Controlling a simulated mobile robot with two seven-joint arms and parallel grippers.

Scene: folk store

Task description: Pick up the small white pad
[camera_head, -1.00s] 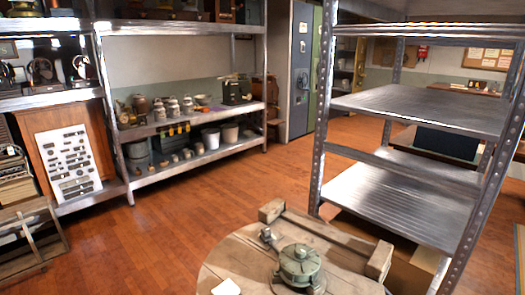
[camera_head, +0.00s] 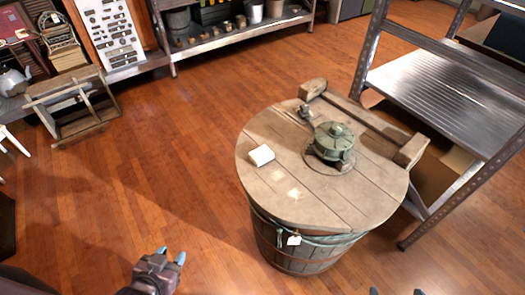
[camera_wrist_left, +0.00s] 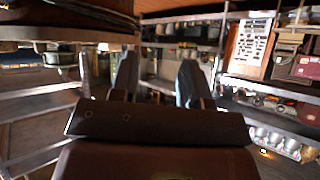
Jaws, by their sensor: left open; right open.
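The small white pad (camera_head: 261,155) lies flat on the left part of a round wooden barrel lid (camera_head: 262,189). A green metal fitting (camera_head: 333,142) stands to its right on the lid. My left gripper (camera_head: 171,255) is open and empty, low over the floor to the lower left of the barrel, apart from the pad. Its two fingers also show in the left wrist view (camera_wrist_left: 157,78), with nothing between them. My right gripper (camera_head: 396,292) shows only as fingertips at the bottom edge, right of the barrel. The pad is not seen in the left wrist view.
The barrel (camera_head: 300,249) with a small white tag (camera_head: 294,240) stands on the wooden floor. A metal shelf rack (camera_head: 450,110) is close on its right. A wooden crate (camera_head: 75,112) sits at the left. The floor left of the barrel is clear.

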